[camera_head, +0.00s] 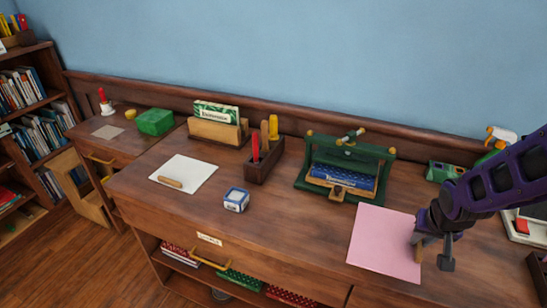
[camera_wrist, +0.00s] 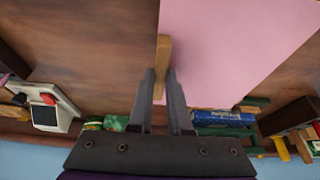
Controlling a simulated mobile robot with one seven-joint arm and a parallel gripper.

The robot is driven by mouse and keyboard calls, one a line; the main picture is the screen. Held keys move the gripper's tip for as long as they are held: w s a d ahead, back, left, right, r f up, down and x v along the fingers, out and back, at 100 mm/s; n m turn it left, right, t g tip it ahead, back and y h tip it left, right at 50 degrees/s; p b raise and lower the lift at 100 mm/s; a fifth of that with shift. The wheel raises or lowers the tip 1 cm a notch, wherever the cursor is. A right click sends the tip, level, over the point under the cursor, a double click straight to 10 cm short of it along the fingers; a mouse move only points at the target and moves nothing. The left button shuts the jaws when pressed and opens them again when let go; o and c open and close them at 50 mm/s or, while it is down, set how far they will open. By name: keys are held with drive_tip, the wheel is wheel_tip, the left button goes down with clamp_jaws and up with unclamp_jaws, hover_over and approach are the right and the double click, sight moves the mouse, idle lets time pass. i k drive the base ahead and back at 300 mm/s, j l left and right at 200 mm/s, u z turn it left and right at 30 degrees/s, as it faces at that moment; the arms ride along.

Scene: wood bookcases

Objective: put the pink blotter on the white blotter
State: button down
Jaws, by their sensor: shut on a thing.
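The pink blotter (camera_head: 384,240) is a flat pink sheet at the right front of the desk, with a wooden grip strip (camera_head: 419,253) at its right edge. My gripper (camera_head: 430,258) points down at that edge. In the wrist view, my gripper (camera_wrist: 162,72) has its fingers on both sides of the wooden strip (camera_wrist: 163,60), shut on it, and the pink sheet (camera_wrist: 230,45) spreads to the right. I cannot tell whether the sheet is raised off the desk. The white blotter (camera_head: 190,168) lies flat at the desk's left, with a wooden strip (camera_head: 170,183) at its front edge.
Between the blotters stand a small blue-white box (camera_head: 236,200), a dark wooden holder (camera_head: 264,164) with upright items, and a green stand (camera_head: 345,165) holding a blue box. A letter rack (camera_head: 216,130) is behind. Bare desk lies between the small box and pink blotter.

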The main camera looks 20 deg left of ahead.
sight(186, 170)
drive_tip(key=j, duration=1.25)
drive_tip(key=i+j, duration=0.15)
drive_tip(key=j, duration=2.35)
